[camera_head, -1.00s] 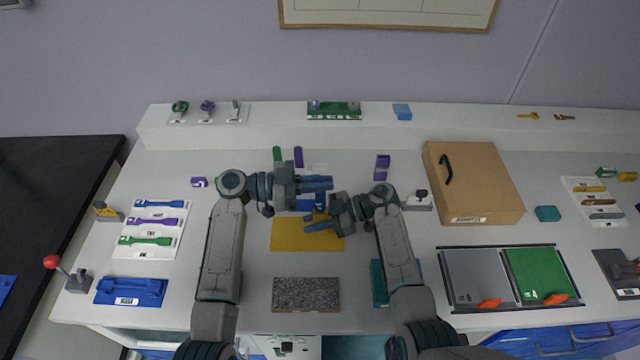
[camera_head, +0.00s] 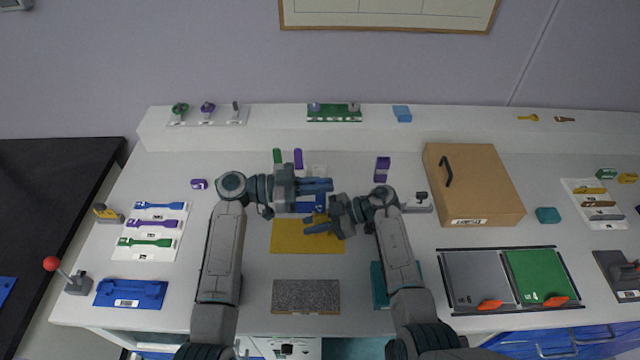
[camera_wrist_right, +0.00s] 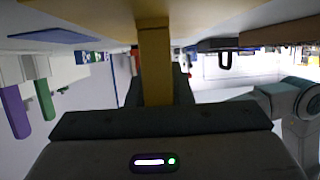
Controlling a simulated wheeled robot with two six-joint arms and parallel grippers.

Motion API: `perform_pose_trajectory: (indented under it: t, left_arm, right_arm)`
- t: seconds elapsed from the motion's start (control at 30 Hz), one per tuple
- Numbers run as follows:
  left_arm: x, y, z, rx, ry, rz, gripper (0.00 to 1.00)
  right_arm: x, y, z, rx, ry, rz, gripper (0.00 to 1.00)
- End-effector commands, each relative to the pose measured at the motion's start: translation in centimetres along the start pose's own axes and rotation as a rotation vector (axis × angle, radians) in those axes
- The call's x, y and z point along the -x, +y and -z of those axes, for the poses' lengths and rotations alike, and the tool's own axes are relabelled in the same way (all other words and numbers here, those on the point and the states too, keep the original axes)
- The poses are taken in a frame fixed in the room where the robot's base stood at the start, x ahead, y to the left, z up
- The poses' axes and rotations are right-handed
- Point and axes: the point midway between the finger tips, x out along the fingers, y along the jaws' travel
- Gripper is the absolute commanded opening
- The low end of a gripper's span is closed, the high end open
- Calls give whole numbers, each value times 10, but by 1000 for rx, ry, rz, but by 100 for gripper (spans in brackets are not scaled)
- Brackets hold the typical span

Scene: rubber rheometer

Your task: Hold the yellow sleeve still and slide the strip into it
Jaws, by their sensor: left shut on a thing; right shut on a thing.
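My left gripper (camera_head: 318,186) is shut, pointing right above the table. What it holds is hidden in the head view. My right gripper (camera_head: 322,226) is just below it in the picture, pointing left. In the right wrist view a narrow yellow piece (camera_wrist_right: 155,62), which looks like the yellow sleeve, stands between the right gripper's dark fingers, and they are shut on it. I cannot make out the strip, nor whether any of it is inside the sleeve.
A yellow mat (camera_head: 290,240) lies below the grippers, with a speckled grey plate (camera_head: 306,296) in front. A blue piece (camera_head: 310,206) is partly hidden under the left gripper. A brown box (camera_head: 475,185) and a two-colour tray (camera_head: 475,279) stand to the right.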

Motion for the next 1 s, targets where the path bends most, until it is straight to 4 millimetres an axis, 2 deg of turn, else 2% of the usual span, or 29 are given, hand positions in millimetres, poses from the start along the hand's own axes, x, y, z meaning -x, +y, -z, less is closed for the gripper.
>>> perform_pose_trajectory:
  t: [0.37, 1.0]
  left_arm:
    - [0, 0, -1, 0, 0, 0, 0]
    - [0, 0, -18, 0, 0, 0, 0]
  right_arm:
    - [0, 0, -1, -1, -1, 0, 0]
    - [0, 0, -1, -1, -1, 0, 0]
